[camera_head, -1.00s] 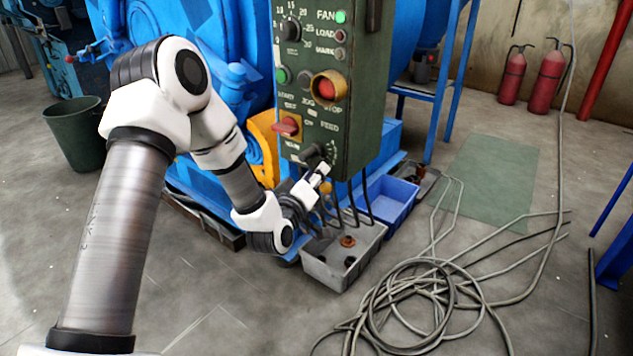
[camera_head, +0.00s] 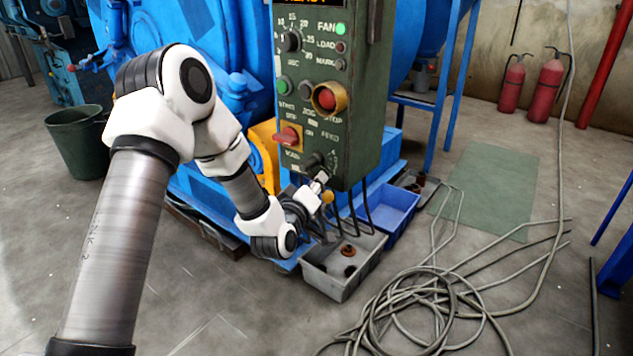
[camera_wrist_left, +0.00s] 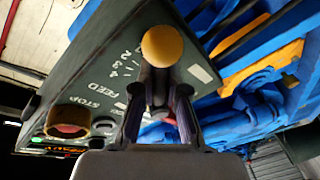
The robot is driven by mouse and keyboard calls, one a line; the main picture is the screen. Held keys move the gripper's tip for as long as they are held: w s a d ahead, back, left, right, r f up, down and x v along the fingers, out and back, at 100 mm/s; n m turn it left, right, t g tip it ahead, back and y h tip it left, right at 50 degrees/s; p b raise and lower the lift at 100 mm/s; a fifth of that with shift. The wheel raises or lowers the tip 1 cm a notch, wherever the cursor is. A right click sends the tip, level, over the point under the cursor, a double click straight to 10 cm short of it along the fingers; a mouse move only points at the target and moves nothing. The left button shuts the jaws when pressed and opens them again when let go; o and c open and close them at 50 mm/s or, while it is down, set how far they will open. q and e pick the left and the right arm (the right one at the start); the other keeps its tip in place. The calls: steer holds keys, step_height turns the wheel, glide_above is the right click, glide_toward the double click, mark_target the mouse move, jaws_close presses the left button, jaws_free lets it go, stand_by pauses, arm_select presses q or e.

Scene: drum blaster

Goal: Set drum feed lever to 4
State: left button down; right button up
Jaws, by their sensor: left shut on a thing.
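The green control panel (camera_head: 352,110) stands in front of the blue drum machine. The drum feed lever has a dark hub (camera_head: 314,161) at the panel's bottom and a yellow ball knob (camera_head: 327,197); the knob also shows in the left wrist view (camera_wrist_left: 162,46). My left gripper (camera_head: 321,181) is shut on the lever, its fingers (camera_wrist_left: 160,100) on both sides of the dark shaft below the knob. The FEED label (camera_wrist_left: 108,95) and a number scale (camera_wrist_left: 128,62) lie beside it. The lever's exact setting is hard to read. My right gripper is out of view.
A red switch (camera_head: 289,136) and a red stop button (camera_head: 327,98) sit above the lever. Cables hang below the panel, over a grey bin (camera_head: 325,283) and a blue bin (camera_head: 392,216). Coiled hoses (camera_head: 420,305) lie on the floor.

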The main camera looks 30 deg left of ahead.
arm_select(q)
steer(key=r+n+p, duration=0.1)
steer(key=n+p, duration=0.2)
steer(key=shift+d+r+g, duration=0.35)
steer(key=shift+d+g, duration=0.05)
steer(key=n+p, duration=0.1)
steer(key=r+n+h+p, duration=0.1)
steer(key=n, duration=0.1)
steer(key=shift+d+r+g, duration=0.15)
steer(key=shift+r+g, duration=0.05)
steer(key=shift+g, duration=0.2)
steer(key=r+n+h+p, duration=0.1)
steer(key=n+p, duration=0.1)
steer(key=n, duration=0.1)
steer(key=shift+r, duration=0.2)
steer(key=shift+a+r+n+g+h+p, duration=0.3)
steer(key=shift+n+h, duration=0.2)
steer(key=shift+n, duration=0.4)
steer(key=shift+a+r+n+g+h+p, duration=0.15)
steer(key=shift+r+n+h, duration=0.3)
steer(key=shift+n, duration=0.45)
steer(key=shift+f, duration=0.1)
steer(key=c, duration=1.2)
jaws_free()
